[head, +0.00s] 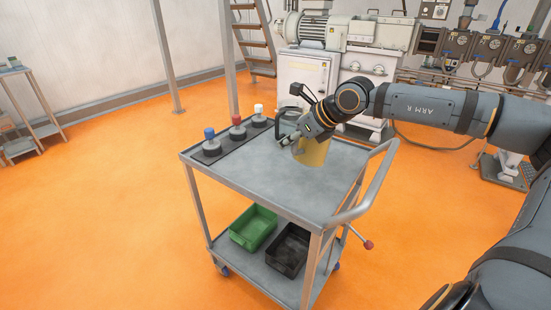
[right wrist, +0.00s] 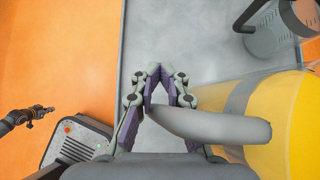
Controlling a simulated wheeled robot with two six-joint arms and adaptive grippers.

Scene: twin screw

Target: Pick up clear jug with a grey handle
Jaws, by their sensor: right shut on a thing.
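The clear jug (head: 313,151) with yellow contents is on the top shelf of the trolley, towards the back right. In the right wrist view the jug (right wrist: 292,118) fills the right side, and its grey handle (right wrist: 225,127) reaches left to my gripper. My right gripper (head: 290,141) is beside the jug; in the right wrist view my right gripper (right wrist: 160,72) has its fingers closed around the handle's end. Whether the jug's base touches the shelf is hard to see. My left gripper appears small at the left of the right wrist view (right wrist: 40,112), its jaws unclear.
A dark container with a handle (head: 281,128) stands behind the jug. A dark strip (head: 208,153) holds blue-, red- and white-topped items along the trolley's far left edge. Green (head: 254,228) and black (head: 288,252) bins sit on the lower shelf. The front of the trolley top (head: 265,185) is clear.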

